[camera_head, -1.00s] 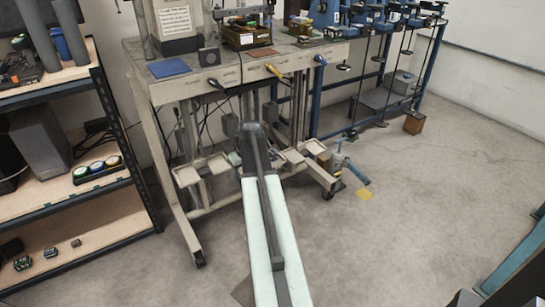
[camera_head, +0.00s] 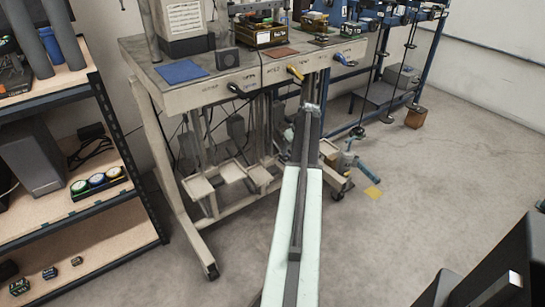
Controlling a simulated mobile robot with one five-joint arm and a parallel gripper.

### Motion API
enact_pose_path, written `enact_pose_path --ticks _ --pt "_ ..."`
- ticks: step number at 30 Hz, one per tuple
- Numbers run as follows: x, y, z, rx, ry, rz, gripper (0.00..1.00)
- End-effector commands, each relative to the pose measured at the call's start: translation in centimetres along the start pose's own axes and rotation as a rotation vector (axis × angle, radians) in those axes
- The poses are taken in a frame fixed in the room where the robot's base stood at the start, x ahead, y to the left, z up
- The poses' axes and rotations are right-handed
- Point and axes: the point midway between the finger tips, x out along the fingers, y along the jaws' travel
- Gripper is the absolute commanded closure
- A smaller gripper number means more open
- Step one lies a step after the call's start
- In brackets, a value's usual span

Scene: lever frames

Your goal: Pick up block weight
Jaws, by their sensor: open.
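Several small dark block weights stand on the lower shelf of the left rack: one with green lettering (camera_head: 19,286), one in the middle (camera_head: 50,272) and one farther right (camera_head: 76,261). Another green-and-black block weight (camera_head: 351,29) stands on the right end of the workbench top. I cannot tell which one is meant. My pale green and dark grey arm reaches up from the bottom centre toward the front of the bench. Its jaws cannot be made out, and nothing held shows.
The beige workbench (camera_head: 190,97) has several levers along its front, including a yellow one (camera_head: 295,73). The left rack (camera_head: 120,226) holds round coloured dials (camera_head: 97,181). A blue tool (camera_head: 364,170) is beside the bench.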

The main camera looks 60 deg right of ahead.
Motion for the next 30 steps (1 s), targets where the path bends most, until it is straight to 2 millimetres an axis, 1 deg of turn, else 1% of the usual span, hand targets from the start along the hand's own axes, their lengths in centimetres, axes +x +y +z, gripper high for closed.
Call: enact_pose_path --ticks 4,10,14,16,24,26,30 --pt "0.3 -0.1 -0.1 -0.003 0.0 -0.001 0.56" --pt "3.0 -0.5 -0.3 -0.01 0.0 -0.004 0.56" --pt "3.0 -0.7 -0.6 -0.012 0.0 -0.004 0.56" --pt "3.5 -0.8 -0.6 -0.013 0.0 -0.005 0.56" --pt "8.1 -0.8 -0.5 -0.015 0.0 -0.006 0.56" --pt "8.5 -0.9 -0.6 -0.015 0.0 -0.006 0.56" --pt "8.2 -0.9 -0.7 -0.014 0.0 -0.006 0.56"
